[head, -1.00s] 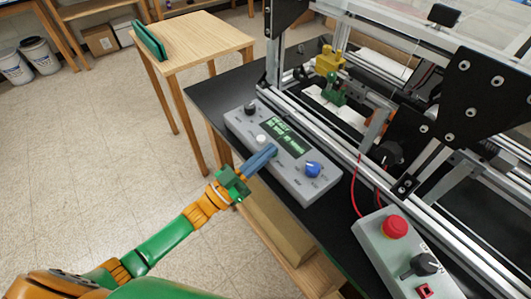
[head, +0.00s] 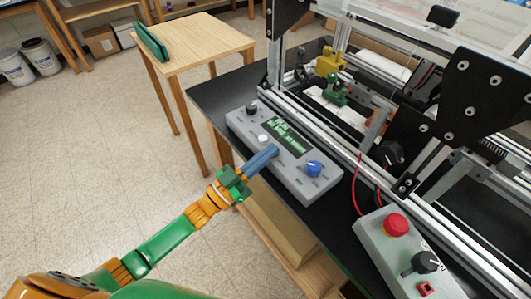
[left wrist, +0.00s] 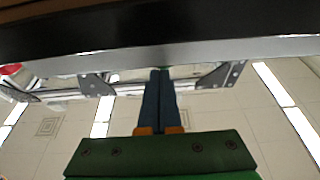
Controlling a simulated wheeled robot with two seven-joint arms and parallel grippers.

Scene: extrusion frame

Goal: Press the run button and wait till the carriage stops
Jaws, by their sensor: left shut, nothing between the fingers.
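The grey control box (head: 310,188) lies on the black bench top with a lit green display (head: 290,136), a white button (head: 263,138), a blue knob (head: 313,168) and a black knob (head: 251,108). Its labels are too small to read, so I cannot tell which button is run. My left gripper (head: 272,152) is shut and empty, its blue fingertips over the box between the white button and the blue knob. Contact is unclear, and they may hide a button. In the left wrist view, the shut fingers (left wrist: 161,78) reach a dark edge. The likely carriage is a green piece (head: 335,95) beside a yellow block (head: 328,61). My right gripper is not seen.
A grey box with a red emergency button (head: 397,225) and a black switch (head: 425,263) stands at lower right, near a red cable (head: 357,190). The aluminium extrusion frame (head: 330,130) rises behind the control box. A wooden table (head: 195,43) stands at upper left.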

